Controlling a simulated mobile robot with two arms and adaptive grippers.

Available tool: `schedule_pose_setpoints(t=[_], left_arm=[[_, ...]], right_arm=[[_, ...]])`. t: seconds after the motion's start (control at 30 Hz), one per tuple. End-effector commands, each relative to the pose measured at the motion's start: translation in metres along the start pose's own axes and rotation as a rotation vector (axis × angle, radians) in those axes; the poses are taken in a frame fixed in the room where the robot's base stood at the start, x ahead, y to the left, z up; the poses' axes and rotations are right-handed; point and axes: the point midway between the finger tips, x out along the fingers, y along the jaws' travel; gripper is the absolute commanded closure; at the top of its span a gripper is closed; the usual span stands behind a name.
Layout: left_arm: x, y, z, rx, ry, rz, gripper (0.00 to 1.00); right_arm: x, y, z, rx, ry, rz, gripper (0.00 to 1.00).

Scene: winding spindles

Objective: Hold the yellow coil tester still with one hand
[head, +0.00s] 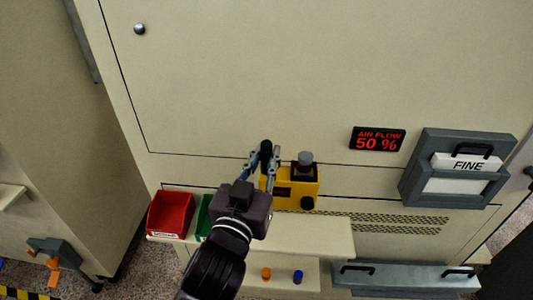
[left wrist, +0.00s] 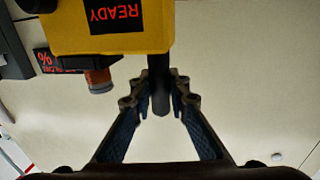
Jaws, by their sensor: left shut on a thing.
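The yellow coil tester (head: 309,188) stands on the cream ledge against the machine front, with a dark socket and a grey knob (head: 305,158) on top. In the left wrist view the tester (left wrist: 120,38) shows upside down, its screen reading READY in red. A black upright handle (head: 266,149) rises at its left side. My left gripper (head: 263,161) is shut on this handle; in the left wrist view its fingers (left wrist: 160,98) lie on both sides of the handle. My left arm hides part of the tester's left side. My right gripper is not in view.
A red bin (head: 171,213) and a green bin (head: 203,219) stand left of my arm. The ledge (head: 318,236) is bare to the right. An orange knob (head: 266,273) and a blue knob (head: 298,277) sit lower. A grey holder with a FINE card (head: 462,164) is at right.

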Motion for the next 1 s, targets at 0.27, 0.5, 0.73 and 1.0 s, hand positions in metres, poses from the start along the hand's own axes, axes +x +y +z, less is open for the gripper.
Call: schedule_pose_setpoints(t=[0.27, 0.5, 0.73, 1.0], left_arm=[[0.0, 0.0, 0.025, -0.001, 0.002, 0.0, 1.0], [0.0, 0.0, 0.043, -0.001, 0.003, 0.0, 1.0], [-0.001, 0.0, 0.061, -0.001, 0.003, 0.001, 1.0], [0.0, 0.0, 0.083, -0.002, 0.003, 0.0, 1.0]], right_arm=[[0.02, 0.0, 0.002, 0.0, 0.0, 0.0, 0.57], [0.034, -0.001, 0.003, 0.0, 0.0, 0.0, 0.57], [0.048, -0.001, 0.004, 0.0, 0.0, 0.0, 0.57], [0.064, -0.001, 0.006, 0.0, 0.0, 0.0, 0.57]])
